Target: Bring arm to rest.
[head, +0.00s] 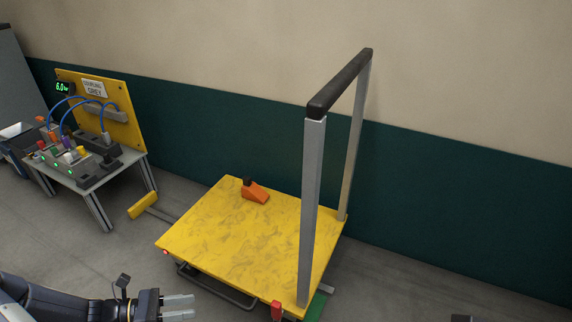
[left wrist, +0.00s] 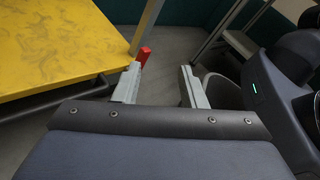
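My left gripper (head: 178,307) is at the bottom of the head view, in front of the near left side of a yellow-topped cart (head: 215,235). Its two pale fingers are apart with nothing between them. In the left wrist view the fingers (left wrist: 160,86) also stand apart and empty, with grey floor between them. The cart's yellow top (left wrist: 60,45) is to their left. My right gripper does not show in either view.
An orange wedge-shaped block (head: 255,193) lies on the cart. A tall grey frame with a black handle (head: 342,82) rises from the cart's right end. A small table (head: 110,170) with coloured connectors and a yellow panel (head: 108,105) stands left. Grey floor lies between.

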